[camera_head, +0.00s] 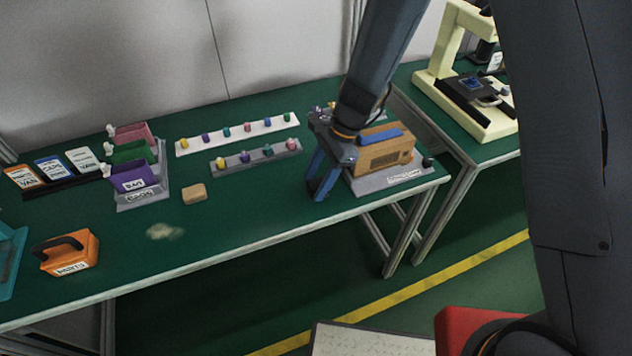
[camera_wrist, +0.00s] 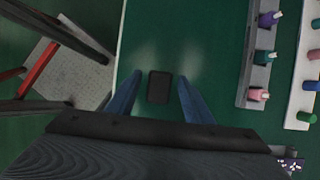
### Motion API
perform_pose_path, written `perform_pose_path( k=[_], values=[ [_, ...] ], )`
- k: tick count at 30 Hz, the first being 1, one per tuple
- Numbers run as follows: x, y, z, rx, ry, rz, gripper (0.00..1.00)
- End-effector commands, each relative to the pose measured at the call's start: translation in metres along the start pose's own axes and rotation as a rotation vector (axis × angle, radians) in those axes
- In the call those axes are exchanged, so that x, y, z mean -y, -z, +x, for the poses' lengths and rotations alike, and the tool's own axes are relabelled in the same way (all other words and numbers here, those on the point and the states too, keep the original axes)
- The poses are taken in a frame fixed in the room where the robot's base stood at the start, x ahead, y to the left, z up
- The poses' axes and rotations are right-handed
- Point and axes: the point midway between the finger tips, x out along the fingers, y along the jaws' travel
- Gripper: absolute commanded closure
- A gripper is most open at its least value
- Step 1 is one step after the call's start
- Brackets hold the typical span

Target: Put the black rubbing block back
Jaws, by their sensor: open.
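The black rubbing block (camera_wrist: 159,87) lies on the green bench top (camera_wrist: 215,45), near its front edge. In the wrist view it sits between the two blue fingers of my gripper (camera_wrist: 159,80), with a gap on each side. In the head view my gripper (camera_head: 319,188) points down over the bench, just left of the brown box. Its fingers are open and hold nothing. I cannot make out the black block in the head view; my gripper probably hides it. A tan block (camera_head: 194,194) lies farther left on the bench.
The brown box (camera_head: 386,151) stands on a grey plate (camera_head: 358,188) close right of my gripper. A grey peg rack (camera_head: 232,163) and a white one (camera_head: 207,141) lie behind. Coloured bins (camera_head: 133,178) and an orange handled block (camera_head: 70,255) are left. Bench between is mostly clear.

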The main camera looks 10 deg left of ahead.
Motion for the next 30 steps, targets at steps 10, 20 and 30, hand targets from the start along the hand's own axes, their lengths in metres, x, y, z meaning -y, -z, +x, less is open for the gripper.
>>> perform_pose_path(
  k=[10,20,30],
  values=[
    [0.001,0.001,-0.061,-0.001,0.005,0.000,0.53],
    [0.000,0.001,-0.108,0.000,0.001,0.000,0.53],
    [-0.007,0.007,-0.119,-0.015,0.003,-0.025,0.53]
  ],
)
